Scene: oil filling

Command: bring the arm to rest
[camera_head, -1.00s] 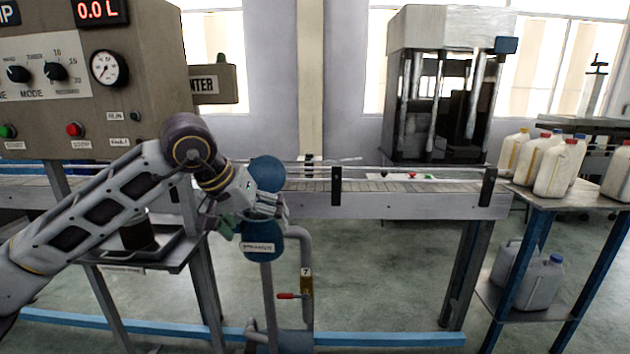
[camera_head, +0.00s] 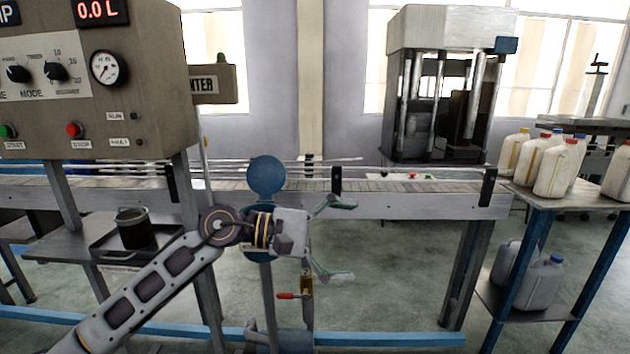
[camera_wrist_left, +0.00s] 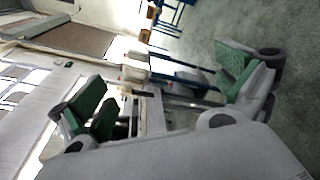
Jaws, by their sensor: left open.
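My left arm reaches in from the lower left in the head view. My left gripper (camera_head: 340,238) points right, its two fingers spread wide with nothing between them. It is in front of the conveyor's lower side and above a red-handled valve (camera_head: 288,296). In the left wrist view the green-padded fingers (camera_wrist_left: 165,95) are also apart and empty. A blue round disc (camera_head: 265,176) on a post stands just behind and above my wrist; the lower part of that post assembly is partly hidden by my arm. My right gripper is not in view.
A control panel (camera_head: 90,90) with knobs, gauge and a 0.0 L display stands at left. A dark pot (camera_head: 136,230) sits on a tray below it. The conveyor (camera_head: 410,203) runs across the middle. Several jugs (camera_head: 553,168) stand on a blue-legged table at right. Floor right of my gripper is clear.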

